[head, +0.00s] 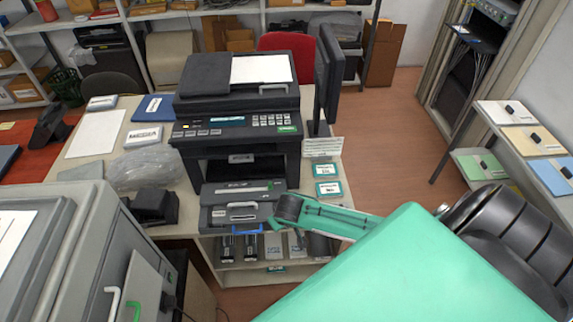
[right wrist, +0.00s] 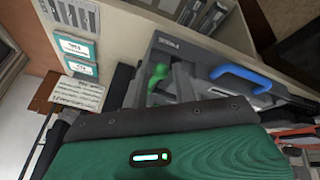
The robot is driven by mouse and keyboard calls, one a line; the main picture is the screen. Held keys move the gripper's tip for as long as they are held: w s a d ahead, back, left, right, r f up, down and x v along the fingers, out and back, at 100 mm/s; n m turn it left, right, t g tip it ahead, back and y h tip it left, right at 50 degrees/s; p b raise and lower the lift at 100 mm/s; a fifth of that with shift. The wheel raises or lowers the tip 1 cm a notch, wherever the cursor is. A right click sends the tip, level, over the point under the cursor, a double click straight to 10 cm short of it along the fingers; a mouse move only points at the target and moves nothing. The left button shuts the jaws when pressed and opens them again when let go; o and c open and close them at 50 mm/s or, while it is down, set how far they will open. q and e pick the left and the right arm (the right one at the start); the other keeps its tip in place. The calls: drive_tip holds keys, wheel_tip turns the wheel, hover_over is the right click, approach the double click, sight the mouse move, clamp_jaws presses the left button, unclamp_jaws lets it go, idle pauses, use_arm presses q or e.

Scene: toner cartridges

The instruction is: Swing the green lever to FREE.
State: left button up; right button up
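The green lever (right wrist: 157,73) shows in the right wrist view as a small bright green knob on a short stem, beside the dark grey pulled-out unit (right wrist: 195,58) with a blue handle (right wrist: 238,78). In the head view this unit (head: 222,216) juts from the printer's front, and the lever is hidden, apparently behind my right gripper (head: 290,208). My right gripper is at the unit's right end, close to the lever. Its fingertips are not clear, so I cannot tell whether it touches the lever or is open. My left gripper is not in view.
The black printer (head: 238,135) stands on the table, a monitor (head: 328,78) at its right. Green-edged label cards (head: 328,189) lie right of the unit. Cartridges stand on the shelf (head: 262,265) below. A plastic bag (head: 145,168) and black device (head: 155,206) lie left.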

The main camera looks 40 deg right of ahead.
drive_tip(key=b+v, duration=0.3)
drive_tip(key=v, duration=1)
drive_tip(key=shift+s, duration=0.15)
drive_tip(key=s+a+f+n+g+y, duration=0.1)
drive_tip(key=s+a, duration=0.2)
drive_tip(key=s, duration=0.5)
drive_tip(key=s+a+f+n+y, duration=0.1)
drive_tip(key=s+a+f, duration=0.15)
drive_tip(key=s, duration=0.55)
wheel_tip(320, 180, down, 37)
drive_tip(key=s+g+b, duration=0.1)
drive_tip(key=b, duration=0.4)
drive_tip(key=s+d+f+g+b, duration=0.1)
drive_tip(key=s+f+b, duration=0.3)
drive_tip(key=s+f, duration=1.5)
wheel_tip(320, 180, down, 2)
drive_tip(key=shift+d+f, duration=0.2)
drive_tip(key=shift+d, duration=0.5)
